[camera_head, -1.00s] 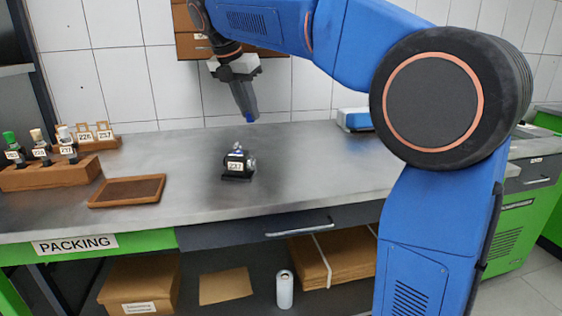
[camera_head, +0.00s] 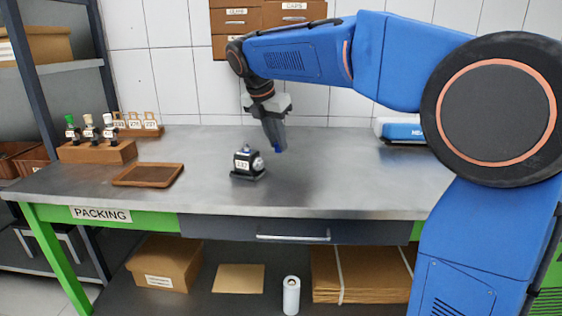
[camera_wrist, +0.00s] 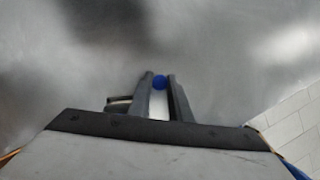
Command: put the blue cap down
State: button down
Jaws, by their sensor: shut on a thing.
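The blue cap (camera_wrist: 159,82) shows between the two fingertips of my gripper (camera_wrist: 160,90) in the wrist view. My gripper (camera_head: 277,146) is shut on it and points down above the metal bench top, to the right of the small black pump (camera_head: 247,163). In the head view a bit of blue (camera_head: 279,149) shows at the fingertips. The pump stands upright on the bench, carries a white number label and has some blue on its top. The cap looks clear of the bench, though the exact height is hard to tell.
A brown tray (camera_head: 148,175) lies left of the pump. A wooden rack (camera_head: 98,153) with several capped bottles stands behind it, beside several labelled tags (camera_head: 140,121). A blue and white device (camera_head: 400,130) sits at the back right. The bench right of the gripper (camera_head: 345,180) is bare.

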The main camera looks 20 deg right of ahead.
jog(key=shift+f, duration=3)
jog(key=c, duration=1.6)
grip_release()
jog(key=shift+f, duration=0.1)
